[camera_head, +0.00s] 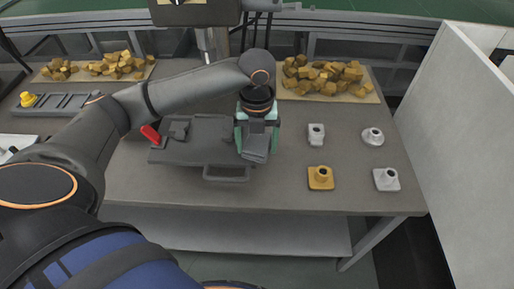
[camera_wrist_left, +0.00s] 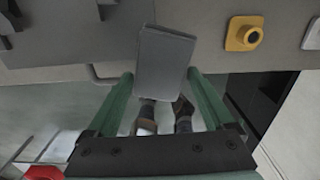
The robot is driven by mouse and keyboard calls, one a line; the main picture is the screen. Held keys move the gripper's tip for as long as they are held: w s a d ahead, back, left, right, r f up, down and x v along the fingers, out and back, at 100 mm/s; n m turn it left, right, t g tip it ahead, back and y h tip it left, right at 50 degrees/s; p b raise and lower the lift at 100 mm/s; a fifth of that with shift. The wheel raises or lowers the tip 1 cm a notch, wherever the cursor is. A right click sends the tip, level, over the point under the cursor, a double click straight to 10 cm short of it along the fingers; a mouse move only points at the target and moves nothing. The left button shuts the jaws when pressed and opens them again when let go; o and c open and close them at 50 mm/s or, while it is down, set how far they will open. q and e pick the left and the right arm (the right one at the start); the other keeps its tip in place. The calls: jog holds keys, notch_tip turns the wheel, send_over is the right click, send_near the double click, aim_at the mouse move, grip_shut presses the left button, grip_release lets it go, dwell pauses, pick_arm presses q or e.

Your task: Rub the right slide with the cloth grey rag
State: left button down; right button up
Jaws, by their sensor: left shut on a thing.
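My left gripper (camera_head: 257,139) has green fingers and points down over the right end of a dark grey flat fixture (camera_head: 205,150) on the table. It is shut on a flat grey piece, which looks like the folded grey rag (camera_head: 256,152). In the left wrist view the rag (camera_wrist_left: 165,62) sticks out past the green fingers (camera_wrist_left: 160,78). I cannot tell which part of the fixture is the right slide, or whether the rag touches it. The gripper and rag hide the fixture's right end. My right gripper is not in view.
A red handle (camera_head: 150,135) is at the fixture's left and a bar handle (camera_head: 227,178) at its front. To the right stand a yellow flanged part (camera_head: 320,178) and several pale ones (camera_head: 386,179). Brown chunks (camera_head: 322,77) lie behind. A white wall (camera_head: 460,150) bounds the right.

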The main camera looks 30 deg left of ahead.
pick_arm(q)
jog(key=shift+r, duration=0.25)
jog(key=shift+r, duration=1.45)
